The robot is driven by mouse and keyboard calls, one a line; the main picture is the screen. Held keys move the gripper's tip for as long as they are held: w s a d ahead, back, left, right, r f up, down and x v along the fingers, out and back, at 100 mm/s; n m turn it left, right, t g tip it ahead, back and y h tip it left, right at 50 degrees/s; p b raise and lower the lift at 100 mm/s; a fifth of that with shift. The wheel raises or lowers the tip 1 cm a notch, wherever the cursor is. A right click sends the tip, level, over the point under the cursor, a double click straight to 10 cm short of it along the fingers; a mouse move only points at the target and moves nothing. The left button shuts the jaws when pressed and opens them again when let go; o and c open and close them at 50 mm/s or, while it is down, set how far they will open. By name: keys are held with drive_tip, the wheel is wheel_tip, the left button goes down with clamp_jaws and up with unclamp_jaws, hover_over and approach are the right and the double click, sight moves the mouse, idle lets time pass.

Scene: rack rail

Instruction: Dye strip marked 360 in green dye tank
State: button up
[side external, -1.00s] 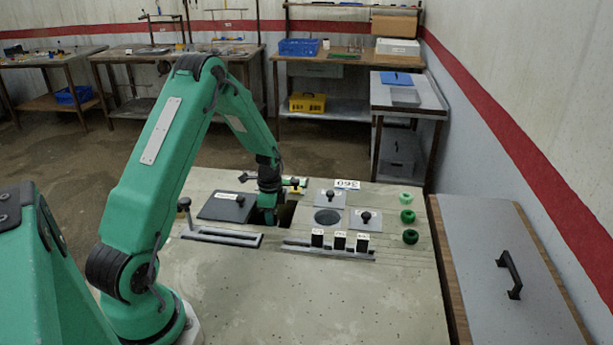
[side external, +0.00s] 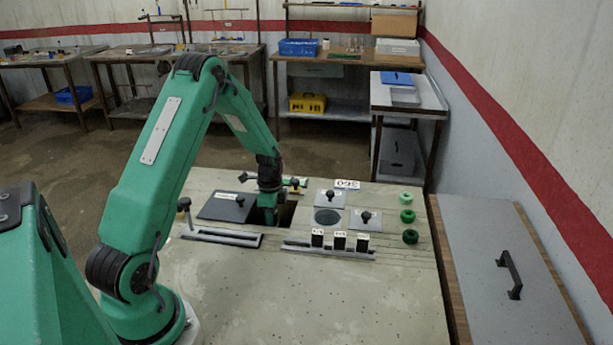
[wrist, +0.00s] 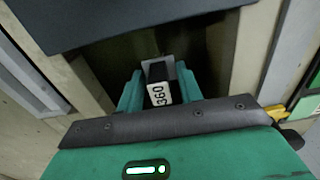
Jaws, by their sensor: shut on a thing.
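My gripper (wrist: 160,88) is shut on a dark strip with a white label reading 360 (wrist: 160,94), seen between its fingers in the wrist view. In the side view my gripper (side external: 267,208) points down at a dark opening (side external: 287,213) in the bench top, with its tip at or in the opening. The strip is hidden there.
Several black labelled strips (side external: 340,241) stand in a rack in front. A round dark hole (side external: 327,217) and small lidded plates (side external: 365,219) lie to the right, then green rings (side external: 408,216). An empty slotted rail (side external: 222,237) lies front left. The front bench is clear.

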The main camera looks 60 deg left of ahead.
drive_tip(key=shift+r, duration=0.1)
wheel_tip(320, 180, up, 18)
idle(1.6)
